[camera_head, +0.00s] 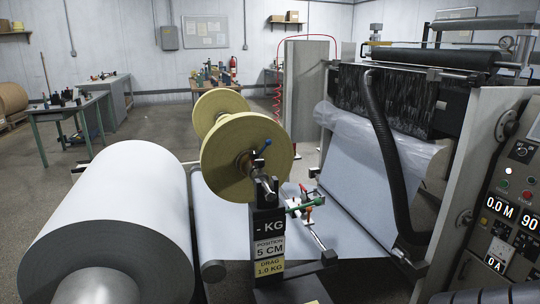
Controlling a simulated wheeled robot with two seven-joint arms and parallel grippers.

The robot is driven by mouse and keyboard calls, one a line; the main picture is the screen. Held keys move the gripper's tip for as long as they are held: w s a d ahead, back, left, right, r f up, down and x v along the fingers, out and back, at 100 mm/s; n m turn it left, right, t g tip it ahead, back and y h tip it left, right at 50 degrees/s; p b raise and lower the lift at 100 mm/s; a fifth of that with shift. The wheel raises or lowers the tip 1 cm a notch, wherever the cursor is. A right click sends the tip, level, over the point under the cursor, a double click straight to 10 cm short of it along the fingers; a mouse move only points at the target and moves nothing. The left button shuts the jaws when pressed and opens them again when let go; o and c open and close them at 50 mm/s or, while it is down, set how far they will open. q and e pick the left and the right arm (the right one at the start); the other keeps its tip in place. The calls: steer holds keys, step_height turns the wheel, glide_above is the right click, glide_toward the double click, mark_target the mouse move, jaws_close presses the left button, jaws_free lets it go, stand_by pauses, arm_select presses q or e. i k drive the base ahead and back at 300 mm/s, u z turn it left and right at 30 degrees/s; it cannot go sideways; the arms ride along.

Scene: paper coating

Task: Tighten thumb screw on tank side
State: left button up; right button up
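A dark tank-like box with a streaked front (400,100) sits on the coating machine at the upper right; I cannot be sure that it is the tank. Neither of my grippers can be made out in the head view. Dark shapes at the bottom right edge are cut off and unclear.
A large white paper roll (112,215) fills the left foreground. A yellow-flanged spool (246,157) stands on a post with a sign (269,243). A black hose (387,150) hangs before the white web. A control panel (514,200) is at right. Open floor lies behind.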

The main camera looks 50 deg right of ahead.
mark_target(254, 154)
steer(key=k, duration=0.4)
steer(key=z, duration=1.05)
